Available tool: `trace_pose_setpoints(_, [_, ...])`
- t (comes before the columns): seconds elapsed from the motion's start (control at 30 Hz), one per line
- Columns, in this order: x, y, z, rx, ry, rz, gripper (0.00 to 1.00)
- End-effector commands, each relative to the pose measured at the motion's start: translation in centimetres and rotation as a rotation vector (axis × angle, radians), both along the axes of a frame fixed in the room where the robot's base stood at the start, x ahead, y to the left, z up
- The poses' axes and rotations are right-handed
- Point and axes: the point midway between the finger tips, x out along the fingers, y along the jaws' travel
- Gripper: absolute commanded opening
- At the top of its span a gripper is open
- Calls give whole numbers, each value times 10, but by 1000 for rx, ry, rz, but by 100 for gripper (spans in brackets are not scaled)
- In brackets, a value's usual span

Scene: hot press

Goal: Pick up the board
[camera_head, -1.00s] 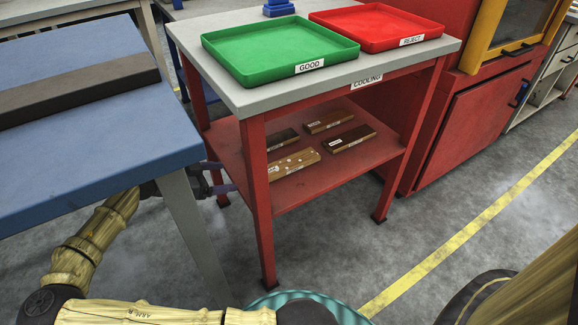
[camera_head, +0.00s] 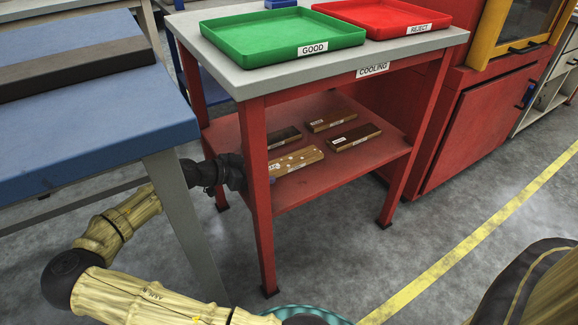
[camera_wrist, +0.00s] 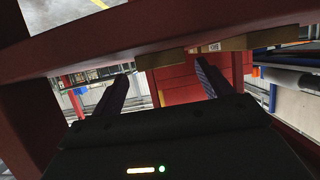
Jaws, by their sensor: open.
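Several small boards lie on the red lower shelf (camera_head: 345,172) of the cooling table. A light wooden board with white spots (camera_head: 296,161) is at the front left, and a dark board (camera_head: 284,137) lies behind it. A brown board (camera_head: 330,120) is at the back, and a dark brown board (camera_head: 353,137) is at the right. In the head view my wrist is at the table's front left leg, which hides my fingers. In the wrist view my gripper (camera_wrist: 165,68) is open and empty, with labelled board edges (camera_wrist: 228,45) just beyond the fingertips.
The red front leg (camera_head: 257,200) stands close beside my wrist. A green GOOD tray (camera_head: 283,36) and a red REJECT tray (camera_head: 385,16) sit on the tabletop above. A blue-topped table (camera_head: 90,125) is at the left, above my arm. Floor at the right is clear.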

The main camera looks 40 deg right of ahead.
Motion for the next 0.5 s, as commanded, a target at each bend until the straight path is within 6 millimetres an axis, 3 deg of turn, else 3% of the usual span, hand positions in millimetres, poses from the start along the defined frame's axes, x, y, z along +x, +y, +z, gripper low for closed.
trace_pose_setpoints(0.27, [0, -2, -2, 0, -1, 1, 78])
trace_pose_setpoints(0.5, [0, -24, -8, 0, -3, 3, 78])
